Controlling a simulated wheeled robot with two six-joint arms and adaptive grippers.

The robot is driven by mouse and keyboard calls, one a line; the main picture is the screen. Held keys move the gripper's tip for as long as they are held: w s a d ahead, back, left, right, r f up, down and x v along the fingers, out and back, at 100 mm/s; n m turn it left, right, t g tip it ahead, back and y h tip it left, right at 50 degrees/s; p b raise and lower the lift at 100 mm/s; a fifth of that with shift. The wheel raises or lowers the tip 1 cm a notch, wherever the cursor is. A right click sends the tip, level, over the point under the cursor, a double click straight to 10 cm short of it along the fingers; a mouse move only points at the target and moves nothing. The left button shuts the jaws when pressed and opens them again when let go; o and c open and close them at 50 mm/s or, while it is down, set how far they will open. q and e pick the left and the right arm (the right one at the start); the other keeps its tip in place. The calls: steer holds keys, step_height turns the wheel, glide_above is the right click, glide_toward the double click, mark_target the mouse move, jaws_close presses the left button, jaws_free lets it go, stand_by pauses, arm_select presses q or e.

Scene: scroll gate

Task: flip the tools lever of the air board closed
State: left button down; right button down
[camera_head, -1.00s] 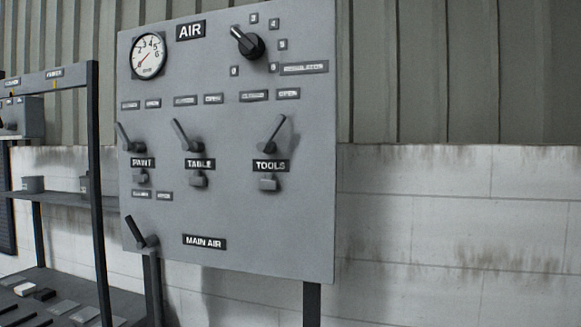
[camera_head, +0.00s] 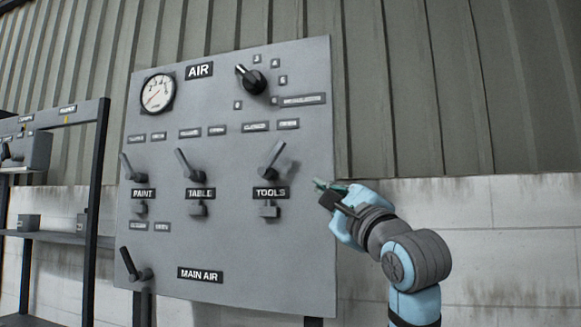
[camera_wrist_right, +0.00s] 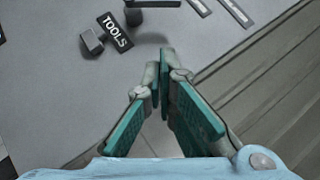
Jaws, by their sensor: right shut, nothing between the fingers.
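The grey air board (camera_head: 230,245) fills the middle of the head view. Its tools lever (camera_head: 272,158) sits above the TOOLS label (camera_head: 270,193) and tilts up to the right, toward the OPEN plate (camera_head: 288,124); the CLOSED plate (camera_head: 256,127) is to its left. My right gripper (camera_head: 318,184) is at the board's right edge, right of and a little below the lever, apart from it. In the right wrist view its fingertips (camera_wrist_right: 163,65) are together with nothing between them. The TOOLS label (camera_wrist_right: 115,31) and part of the dark lever (camera_wrist_right: 152,3) show at the top there. My left gripper is out of view.
The paint lever (camera_head: 126,166), table lever (camera_head: 184,164) and main air lever (camera_head: 130,265) stand to the left on the board. A regulator knob (camera_head: 252,80) is above the tools lever. A shelf rack (camera_head: 98,200) stands at far left. Right of the board is open wall.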

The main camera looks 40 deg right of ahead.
mark_target(273, 158)
steer(key=p+x, duration=0.2)
steer(key=x, duration=0.2)
steer(key=a+p+x, duration=0.1)
steer(key=x, duration=0.3)
steer(key=a+r+p+x, duration=0.1)
steer(key=p+x, duration=0.1)
steer(key=x, duration=0.2)
steer(key=shift+w+r+p, duration=0.1)
steer(key=shift+w+p, duration=0.15)
steer(key=shift+p, duration=0.1)
steer(key=shift+w+a+r, duration=0.2)
steer(key=shift+a, duration=0.05)
steer(key=shift+d+f, duration=0.1)
